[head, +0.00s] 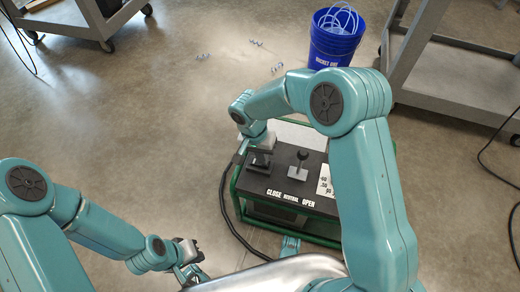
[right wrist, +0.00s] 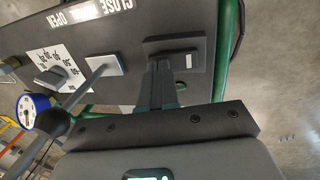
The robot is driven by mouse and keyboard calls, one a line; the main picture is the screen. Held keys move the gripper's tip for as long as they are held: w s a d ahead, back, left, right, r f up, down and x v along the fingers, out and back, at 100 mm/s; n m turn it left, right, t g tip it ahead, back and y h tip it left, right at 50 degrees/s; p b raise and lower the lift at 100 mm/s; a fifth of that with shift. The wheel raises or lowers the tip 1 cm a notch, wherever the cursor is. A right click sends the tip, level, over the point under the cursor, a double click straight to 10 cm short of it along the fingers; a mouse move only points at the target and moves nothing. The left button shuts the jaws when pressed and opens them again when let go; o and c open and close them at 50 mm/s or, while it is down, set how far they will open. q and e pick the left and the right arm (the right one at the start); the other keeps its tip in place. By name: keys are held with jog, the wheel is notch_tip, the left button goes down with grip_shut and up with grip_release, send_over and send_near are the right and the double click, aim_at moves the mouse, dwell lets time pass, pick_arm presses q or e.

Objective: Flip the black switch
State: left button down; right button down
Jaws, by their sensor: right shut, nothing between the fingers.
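The black switch (right wrist: 182,43) is a dark block on the cart's black top panel, seen in the right wrist view. In the head view its dark base (head: 260,169) shows beneath my right gripper (head: 258,158). The right gripper's fingers (right wrist: 163,82) are together and empty, pointing at the switch with their tips close to its base. I cannot tell whether they touch it. My left gripper (head: 190,262) hangs low at the left, away from the cart, and its fingers are too small to read.
A lever with a black ball knob (right wrist: 52,122) stands beside the switch; it also shows in the head view (head: 299,168). The cart has a green frame (head: 236,190). A blue bucket (head: 335,42) and a grey trolley (head: 455,75) stand behind. A black cable (head: 230,225) runs down the cart's left side.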

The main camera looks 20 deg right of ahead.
jog(key=shift+d+f, duration=0.1)
jog(key=shift+f, duration=0.25)
